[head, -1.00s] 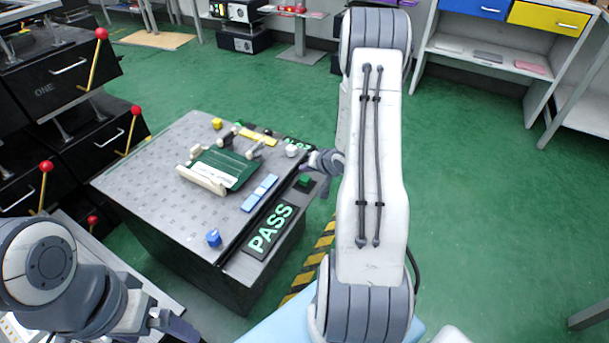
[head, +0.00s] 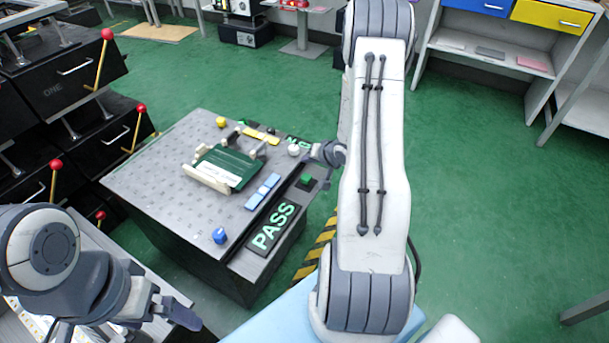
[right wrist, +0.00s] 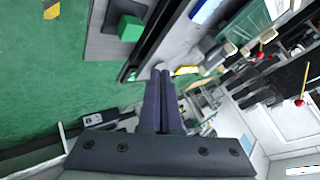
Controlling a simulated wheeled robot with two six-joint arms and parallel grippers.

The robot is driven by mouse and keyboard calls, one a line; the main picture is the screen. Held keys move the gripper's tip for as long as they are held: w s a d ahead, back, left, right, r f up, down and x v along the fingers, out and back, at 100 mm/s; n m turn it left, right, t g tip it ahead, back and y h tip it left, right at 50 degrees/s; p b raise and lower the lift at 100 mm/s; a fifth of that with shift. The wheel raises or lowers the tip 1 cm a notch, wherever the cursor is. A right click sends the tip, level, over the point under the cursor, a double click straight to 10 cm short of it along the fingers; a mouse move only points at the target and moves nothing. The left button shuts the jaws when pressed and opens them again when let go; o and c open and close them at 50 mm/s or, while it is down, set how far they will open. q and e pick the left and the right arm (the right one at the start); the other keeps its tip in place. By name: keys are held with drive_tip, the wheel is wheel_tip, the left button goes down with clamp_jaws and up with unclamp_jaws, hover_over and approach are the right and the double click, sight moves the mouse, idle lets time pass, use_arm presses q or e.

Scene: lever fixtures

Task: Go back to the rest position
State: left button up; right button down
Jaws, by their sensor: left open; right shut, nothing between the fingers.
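My right gripper (head: 322,168) is at the right edge of the test bench (head: 150,181), close to the green button (head: 306,181). It is shut and empty; in the right wrist view its two fingers (right wrist: 163,100) lie together. My left gripper (head: 180,314) is at the lower left, in front of the bench, open with nothing seen in it. A green board (head: 228,165) lies in a fixture with pale clamps on the bench. The lit PASS sign (head: 272,227) is on the bench's front right side.
Black drawer units with red-knobbed levers (head: 100,65) stand at the left. A blue knob (head: 219,236) and light blue blocks (head: 263,191) are on the bench. A grey shelf (head: 500,58) stands at the back right. Green floor at the right is open.

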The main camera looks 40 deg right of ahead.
drive_tip(key=shift+w+a+r, duration=0.15)
drive_tip(key=shift+a+r, duration=0.05)
drive_tip(key=shift+a, duration=0.05)
drive_tip(key=s+a+r+n+g, duration=0.2)
drive_tip(key=a+r+n, duration=0.3)
drive_tip(key=a, duration=0.7)
drive_tip(key=s+a+r+n+g, duration=0.15)
drive_tip(key=a+r+n, duration=0.25)
drive_tip(key=a+r, duration=0.55)
drive_tip(key=s+a+r+n+g+y, duration=0.1)
drive_tip(key=s+a+r+n+g, duration=0.2)
drive_tip(key=s+a, duration=0.7)
drive_tip(key=s+a+r+n+g, duration=0.1)
drive_tip(key=s+a+n+g, duration=0.35)
drive_tip(key=s, duration=0.95)
wheel_tip(320, 180, up, 28)
drive_tip(key=a+t+p, duration=0.1)
drive_tip(key=p, duration=2.7)
drive_tip(key=shift+w+f+t, duration=0.15)
drive_tip(key=shift+w+t, duration=0.15)
drive_tip(key=shift+t, duration=0.1)
drive_tip(key=shift+a, duration=0.1)
